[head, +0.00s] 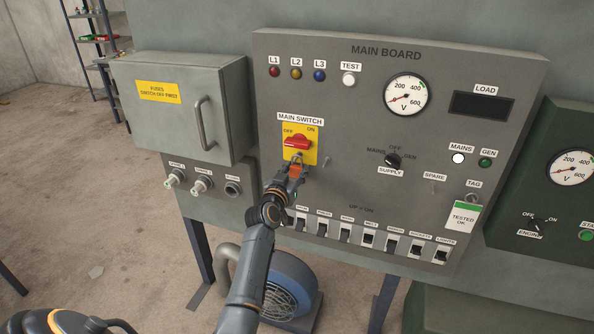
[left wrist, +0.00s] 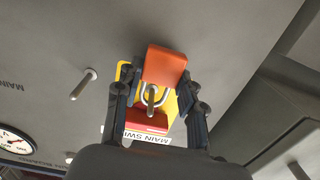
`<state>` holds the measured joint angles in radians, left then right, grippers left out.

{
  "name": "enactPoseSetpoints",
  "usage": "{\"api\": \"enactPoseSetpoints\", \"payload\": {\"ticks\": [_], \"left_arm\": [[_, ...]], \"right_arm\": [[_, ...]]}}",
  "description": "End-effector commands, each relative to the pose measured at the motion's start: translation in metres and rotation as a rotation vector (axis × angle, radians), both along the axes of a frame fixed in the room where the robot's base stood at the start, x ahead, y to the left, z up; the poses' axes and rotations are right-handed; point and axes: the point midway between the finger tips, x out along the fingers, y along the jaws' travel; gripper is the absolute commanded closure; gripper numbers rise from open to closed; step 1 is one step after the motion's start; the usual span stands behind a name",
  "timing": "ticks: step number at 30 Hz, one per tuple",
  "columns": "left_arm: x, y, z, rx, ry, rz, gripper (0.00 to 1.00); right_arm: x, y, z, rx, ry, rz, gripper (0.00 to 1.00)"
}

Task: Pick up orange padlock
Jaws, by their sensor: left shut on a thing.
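The orange padlock (head: 296,171) is at the lower edge of the yellow main switch plate (head: 289,152), under the red switch handle (head: 297,141). My left gripper (head: 289,182) reaches it from below. In the left wrist view, the gripper (left wrist: 160,90) is shut on the orange padlock (left wrist: 166,66), with a dark finger on each side. The padlock's silver shackle (left wrist: 143,97) faces the red handle (left wrist: 147,121). A metal peg (left wrist: 153,93) shows within the shackle's loop; I cannot tell whether the loop is still hung on it. My right gripper is not in view.
The grey main board (head: 430,140) carries a row of toggle switches (head: 368,238) below. A small peg (head: 327,162) sticks out right of the switch plate. A grey fuse box (head: 185,105) with a handle juts out at the left.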

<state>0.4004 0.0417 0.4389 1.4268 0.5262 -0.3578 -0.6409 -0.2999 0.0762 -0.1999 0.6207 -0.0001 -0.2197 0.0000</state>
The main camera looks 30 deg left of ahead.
Motion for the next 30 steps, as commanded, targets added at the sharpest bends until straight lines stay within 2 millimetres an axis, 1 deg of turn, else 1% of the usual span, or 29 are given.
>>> {"api": "enactPoseSetpoints", "payload": {"ticks": [8,11,13,14,20,23,30], "left_arm": [[0.0,0.0,0.003,0.001,-0.003,0.0,0.97],[0.0,0.0,0.009,0.001,-0.004,-0.001,0.97],[0.001,0.0,0.017,0.002,-0.006,0.0,0.97],[-0.002,-0.001,0.016,0.001,-0.003,-0.001,0.97],[-0.031,-0.008,0.014,0.001,-0.002,0.0,0.97],[-0.051,-0.013,0.013,0.002,-0.001,0.0,0.97],[-0.111,-0.027,0.012,0.002,-0.001,0.0,0.97]], "right_arm": [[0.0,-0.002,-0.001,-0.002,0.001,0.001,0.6],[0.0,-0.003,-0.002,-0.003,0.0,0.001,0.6],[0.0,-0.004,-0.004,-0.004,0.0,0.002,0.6],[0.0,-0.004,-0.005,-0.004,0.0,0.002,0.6],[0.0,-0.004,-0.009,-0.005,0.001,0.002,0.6],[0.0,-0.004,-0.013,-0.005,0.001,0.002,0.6],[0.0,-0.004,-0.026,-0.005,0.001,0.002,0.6]]}}
